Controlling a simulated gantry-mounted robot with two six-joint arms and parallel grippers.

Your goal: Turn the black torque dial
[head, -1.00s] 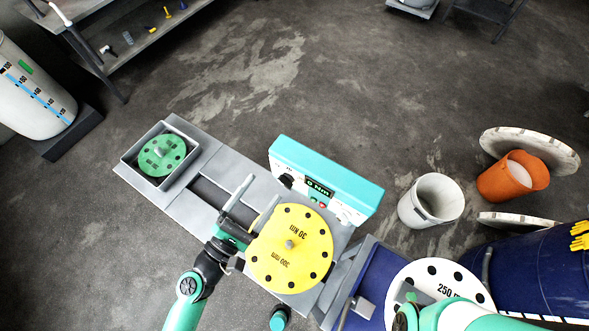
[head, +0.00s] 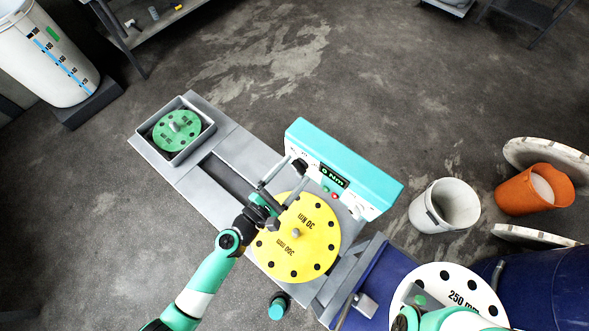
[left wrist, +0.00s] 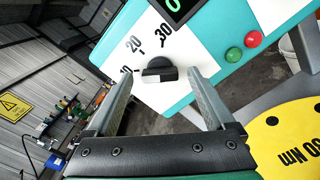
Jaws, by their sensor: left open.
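The black torque dial (head: 300,165) is on the front of the teal control box (head: 345,166). In the left wrist view the dial (left wrist: 159,70) sits on a white panel beside the numbers 10, 20 and 30. My left gripper (head: 277,176) is open and empty, its fingers pointing toward the dial. In the wrist view the dial appears between the two fingertips (left wrist: 160,82), a little beyond them and apparently not held. My right arm shows at the lower right; its finger state is unclear.
A yellow disc (head: 318,243) lies just under my left gripper. The box has a display (head: 332,175) and red (left wrist: 253,39) and green (left wrist: 233,54) buttons beside the dial. A green disc (head: 177,130) lies in a grey tray (head: 206,139). A white bucket (head: 430,212) stands right of the box.

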